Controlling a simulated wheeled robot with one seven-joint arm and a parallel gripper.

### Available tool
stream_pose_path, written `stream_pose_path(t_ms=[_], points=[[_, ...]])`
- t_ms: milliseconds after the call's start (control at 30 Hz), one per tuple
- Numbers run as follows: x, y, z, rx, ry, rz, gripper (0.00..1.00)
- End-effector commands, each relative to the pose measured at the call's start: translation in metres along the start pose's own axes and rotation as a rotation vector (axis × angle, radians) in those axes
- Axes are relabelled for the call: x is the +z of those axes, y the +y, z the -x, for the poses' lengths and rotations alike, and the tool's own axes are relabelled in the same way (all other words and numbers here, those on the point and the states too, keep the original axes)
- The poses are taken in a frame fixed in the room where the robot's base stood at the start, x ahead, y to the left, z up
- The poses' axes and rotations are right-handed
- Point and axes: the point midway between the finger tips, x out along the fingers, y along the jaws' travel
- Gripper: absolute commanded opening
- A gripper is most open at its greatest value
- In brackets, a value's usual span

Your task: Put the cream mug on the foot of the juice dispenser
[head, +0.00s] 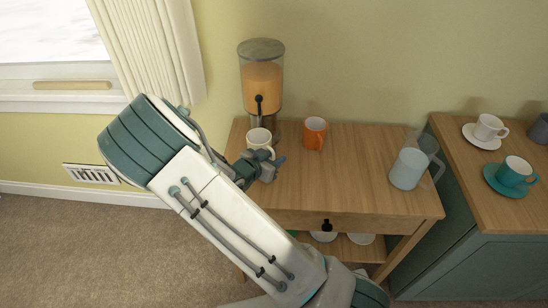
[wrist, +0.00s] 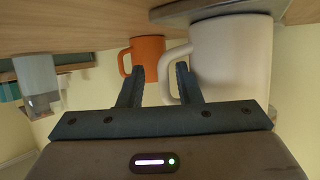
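The cream mug (head: 259,138) is upright below the tap of the juice dispenser (head: 262,85). In the wrist view, which is upside down, the mug (wrist: 232,60) has its base against the dispenser's grey foot (wrist: 215,10). My gripper (head: 268,163) is in front of the mug. In the wrist view the gripper's fingers (wrist: 160,70) are apart, with the mug's handle near the right finger. Nothing is visibly clamped between the fingers. The foot is mostly hidden in the head view by the mug and my arm.
An orange mug (head: 315,132) stands right of the dispenser, also seen in the wrist view (wrist: 150,55). A pale pitcher (head: 408,168) is at the wooden table's right side. The table (head: 345,175) is clear between them. Cups on saucers stand on the cabinet (head: 480,180) at right.

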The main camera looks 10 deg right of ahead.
Motion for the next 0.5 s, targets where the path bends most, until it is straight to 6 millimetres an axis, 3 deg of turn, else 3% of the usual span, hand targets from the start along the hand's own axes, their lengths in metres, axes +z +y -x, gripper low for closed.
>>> stream_pose_path(t_ms=[167,500], points=[[-0.003,-0.001,0.02,-0.004,-0.002,-0.001,0.31],[-0.003,-0.001,0.091,-0.003,-0.001,-0.002,0.31]])
